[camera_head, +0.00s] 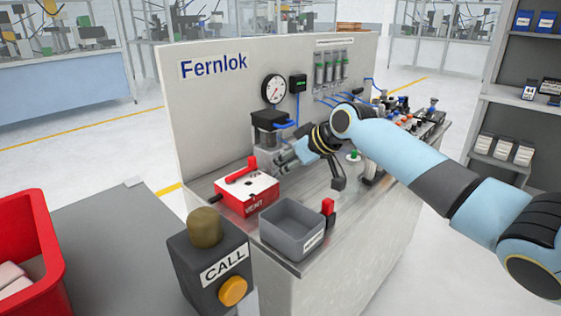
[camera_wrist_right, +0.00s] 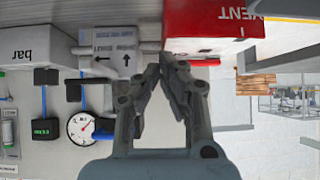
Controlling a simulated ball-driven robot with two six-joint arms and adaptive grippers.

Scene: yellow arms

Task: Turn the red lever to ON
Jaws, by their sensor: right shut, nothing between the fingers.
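The red lever (camera_head: 243,170) is on top of a red box (camera_head: 262,204) at the left end of the metal bench, in the head view. It slants up to the right. The box front carries white lettering that seems to read VENT, and I cannot make out an ON mark. The box also shows at the top of the right wrist view (camera_wrist_right: 205,22). My right gripper (camera_head: 279,161) is just right of the lever and apart from it in the head view. In the wrist view its fingertips (camera_wrist_right: 163,62) are together and empty. My left gripper is out of view.
A grey open bin (camera_head: 270,234) and a small red-topped switch (camera_head: 328,207) stand at the bench's front. A CALL post (camera_head: 222,265) stands before the bench. A gauge (camera_head: 274,89) hangs on the Fernlok panel (camera_head: 225,110). A red crate (camera_head: 45,240) is at far left.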

